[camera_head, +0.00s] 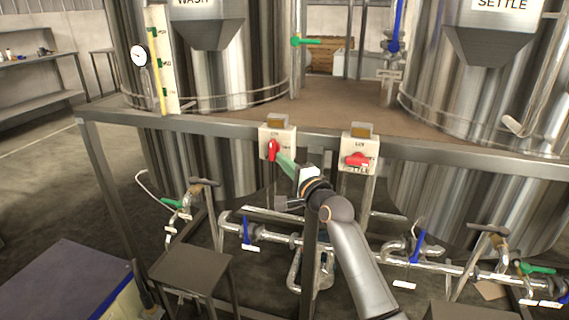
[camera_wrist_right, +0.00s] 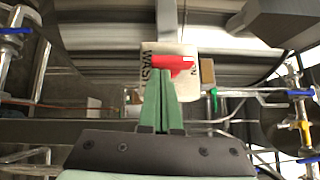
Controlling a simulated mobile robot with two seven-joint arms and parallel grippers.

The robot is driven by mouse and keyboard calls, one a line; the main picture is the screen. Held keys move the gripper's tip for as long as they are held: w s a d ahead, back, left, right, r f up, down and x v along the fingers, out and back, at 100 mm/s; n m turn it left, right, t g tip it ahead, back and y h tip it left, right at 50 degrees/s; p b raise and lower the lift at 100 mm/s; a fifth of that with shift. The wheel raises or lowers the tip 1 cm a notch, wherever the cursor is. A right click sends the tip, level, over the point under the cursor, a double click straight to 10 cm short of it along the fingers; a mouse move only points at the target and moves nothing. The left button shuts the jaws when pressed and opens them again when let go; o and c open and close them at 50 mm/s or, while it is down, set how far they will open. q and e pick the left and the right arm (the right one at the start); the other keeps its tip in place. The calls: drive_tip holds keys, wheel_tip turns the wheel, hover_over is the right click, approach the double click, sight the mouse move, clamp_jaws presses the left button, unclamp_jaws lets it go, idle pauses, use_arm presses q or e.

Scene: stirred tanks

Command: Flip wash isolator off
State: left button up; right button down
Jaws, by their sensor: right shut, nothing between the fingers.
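The wash isolator (camera_head: 291,146) is a pale box on the tank frame's rail, under the WASH tank, with a red handle (camera_head: 272,150) that stands upright. In the right wrist view, the isolator's plate (camera_wrist_right: 148,95) bears the word WASH turned sideways, and its red handle (camera_wrist_right: 178,64) lies across the picture. My right gripper (camera_head: 280,160) has green fingers, shut with nothing between them. Their tips (camera_wrist_right: 164,72) are at the red handle and overlap its edge in view; I cannot tell whether they touch. My left gripper is not in view.
A second isolator (camera_head: 350,146), with its red handle sideways, sits to the right on the same rail (camera_head: 420,151). Pipes with blue-handled valves (camera_head: 247,230) run below. Steel tanks (camera_head: 225,75) stand behind. A dark-topped box (camera_head: 65,285) is at lower left.

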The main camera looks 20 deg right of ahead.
drive_tip(key=shift+a+f+m+t+b, duration=0.15)
drive_tip(key=shift+m+t+b, duration=0.2)
drive_tip(key=shift+b, duration=0.3)
